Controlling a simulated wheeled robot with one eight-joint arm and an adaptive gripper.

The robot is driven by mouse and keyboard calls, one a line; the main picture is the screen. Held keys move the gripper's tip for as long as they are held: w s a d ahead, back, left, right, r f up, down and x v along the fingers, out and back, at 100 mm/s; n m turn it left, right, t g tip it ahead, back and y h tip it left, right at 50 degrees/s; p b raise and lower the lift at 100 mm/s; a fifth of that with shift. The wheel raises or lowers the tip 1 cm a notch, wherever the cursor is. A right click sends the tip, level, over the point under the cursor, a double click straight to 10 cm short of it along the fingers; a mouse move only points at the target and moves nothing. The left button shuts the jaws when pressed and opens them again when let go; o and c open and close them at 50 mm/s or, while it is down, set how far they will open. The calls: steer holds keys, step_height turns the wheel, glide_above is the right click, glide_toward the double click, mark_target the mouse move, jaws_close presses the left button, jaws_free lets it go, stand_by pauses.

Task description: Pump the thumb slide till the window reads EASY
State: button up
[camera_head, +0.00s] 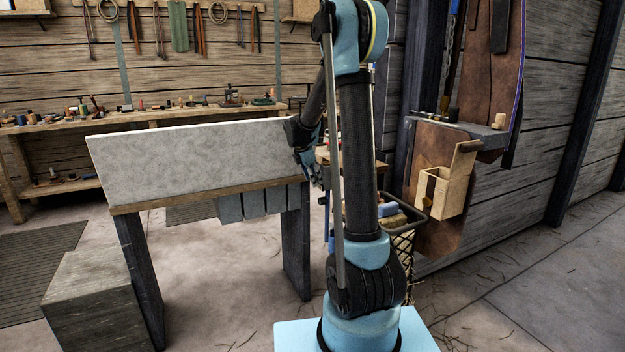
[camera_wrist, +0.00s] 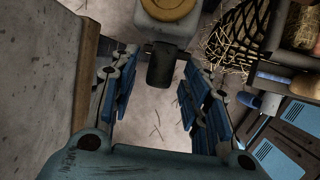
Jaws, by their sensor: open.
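In the head view my gripper (camera_head: 312,165) hangs by the right end of the pale upright board, partly hidden by my arm. In the wrist view my gripper (camera_wrist: 155,105) is open, its blue fingers apart with nothing gripped. Ahead of the fingers is a grey body (camera_wrist: 150,30) with a round tan disc and a dark stub that reaches between the fingertips in the picture. I cannot tell what it is or how far away it lies. No thumb slide or window reading EASY can be made out in either view.
The bench with the pale board (camera_head: 200,155) stands left of my arm. A wire basket (camera_head: 408,240) stands behind my arm; its mesh and straw show in the wrist view (camera_wrist: 235,45). A wooden box (camera_head: 445,190) hangs at right. Open floor lies front right.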

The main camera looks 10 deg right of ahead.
jaws_close()
steer(key=shift+r, duration=1.75)
jaws_free()
steer(key=v, duration=1.2)
steer(key=shift+f, duration=0.1)
